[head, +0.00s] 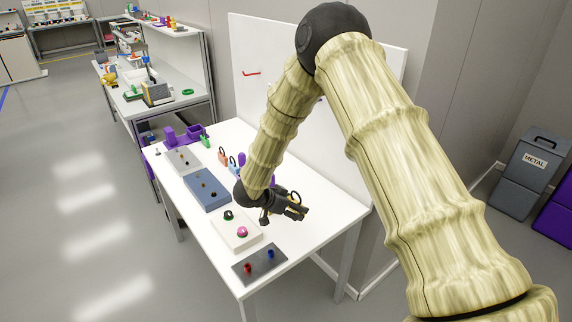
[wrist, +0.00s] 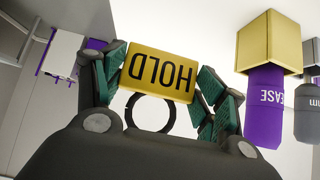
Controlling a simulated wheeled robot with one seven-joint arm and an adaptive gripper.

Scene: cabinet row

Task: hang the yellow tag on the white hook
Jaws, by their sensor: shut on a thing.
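My gripper (head: 288,208) is above the right side of the white table, near the tall white board. In the wrist view my gripper (wrist: 163,68) is shut on the yellow tag (wrist: 158,73), with its teal finger pads at the tag's two sides. The tag reads HOLD upside down, and its black ring (wrist: 150,112) lies towards the palm. In the head view the tag is mostly hidden by the fingers. I cannot make out a white hook in either view; my arm covers part of the board.
A red hook (head: 251,73) is on the white board (head: 244,45). Several panels, including a blue one (head: 207,190) and a dark one (head: 260,263), lie along the white table (head: 243,292). A purple bottle (wrist: 266,105) with a gold block is right of the tag.

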